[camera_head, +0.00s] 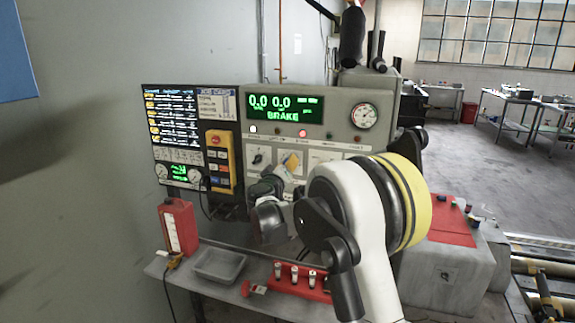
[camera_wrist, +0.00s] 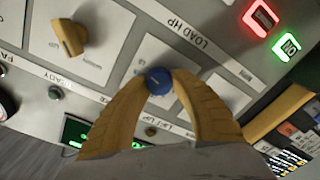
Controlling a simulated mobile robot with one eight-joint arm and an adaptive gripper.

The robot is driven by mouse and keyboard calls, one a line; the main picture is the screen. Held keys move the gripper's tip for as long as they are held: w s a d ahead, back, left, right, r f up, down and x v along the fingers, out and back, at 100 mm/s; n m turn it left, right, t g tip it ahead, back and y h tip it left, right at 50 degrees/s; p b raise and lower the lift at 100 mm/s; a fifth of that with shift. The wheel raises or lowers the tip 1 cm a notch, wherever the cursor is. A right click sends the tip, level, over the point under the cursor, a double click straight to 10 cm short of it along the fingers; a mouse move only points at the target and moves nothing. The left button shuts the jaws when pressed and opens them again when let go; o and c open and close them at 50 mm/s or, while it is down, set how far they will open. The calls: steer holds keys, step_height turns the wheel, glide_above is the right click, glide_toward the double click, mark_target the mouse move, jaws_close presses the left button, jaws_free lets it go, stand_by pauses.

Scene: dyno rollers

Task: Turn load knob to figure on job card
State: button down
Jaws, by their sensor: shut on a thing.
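In the wrist view, a round blue knob (camera_wrist: 158,80) sits on a pale square plate on the grey panel. The lettering "LOAD HP" (camera_wrist: 196,38) runs beside that plate, turned in the picture. The two tan fingertips of my gripper (camera_wrist: 160,86) are closed on the knob from both sides. In the head view, my gripper (camera_head: 283,190) is at the console front, and my arm hides the knob. The job card (camera_head: 215,105) hangs left of the console; its figures are too small to read. The green display (camera_head: 283,109) shows "0.0 0.0" and "BRAKE".
A yellow knob (camera_wrist: 68,38) stands on a neighbouring plate. A yellow handheld box (camera_head: 221,160) hangs left of the console. A grey tray (camera_head: 218,265), a red bottle-like container (camera_head: 178,227) and a red rack (camera_head: 298,280) are on the shelf below.

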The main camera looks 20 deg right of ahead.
steer(key=shift+n, duration=0.3)
steer(key=n+p, duration=0.1)
steer(key=n, duration=0.3)
steer(key=shift+n, duration=0.4)
steer(key=n+p, duration=0.1)
steer(key=n, duration=0.5)
steer(key=shift+w+g, duration=0.1)
steer(key=shift+g, duration=0.3)
steer(key=n+p, duration=0.1)
steer(key=n, duration=0.5)
steer(key=shift+f, duration=0.1)
steer(key=n, duration=0.5)
steer(key=shift+h, duration=0.3)
steer(key=c, duration=1)
jaws_free()
steer(key=shift+f, duration=0.1)
steer(key=shift+c, duration=0.2)
